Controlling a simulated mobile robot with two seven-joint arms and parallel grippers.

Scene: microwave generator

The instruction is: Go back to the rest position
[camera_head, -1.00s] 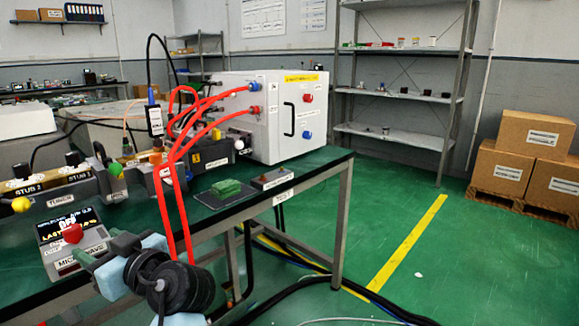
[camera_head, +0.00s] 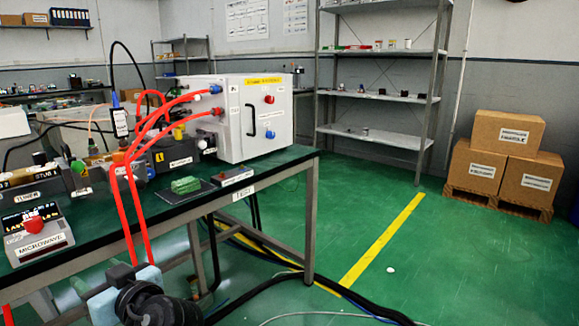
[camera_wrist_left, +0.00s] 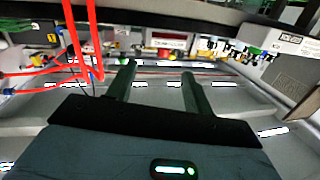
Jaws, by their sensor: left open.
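My left gripper (camera_wrist_left: 158,80) shows in the left wrist view as two dark, parallel fingers with a clear gap and nothing between them. My right gripper is in neither view.
A dark-topped table (camera_head: 205,205) carries a white box (camera_head: 246,125) with red hoses (camera_head: 128,200), a microwave control unit (camera_head: 38,240) and a green block (camera_head: 186,186). Cables lie on the floor. Cartons (camera_head: 507,134) stand at right. The green floor between is mostly clear.

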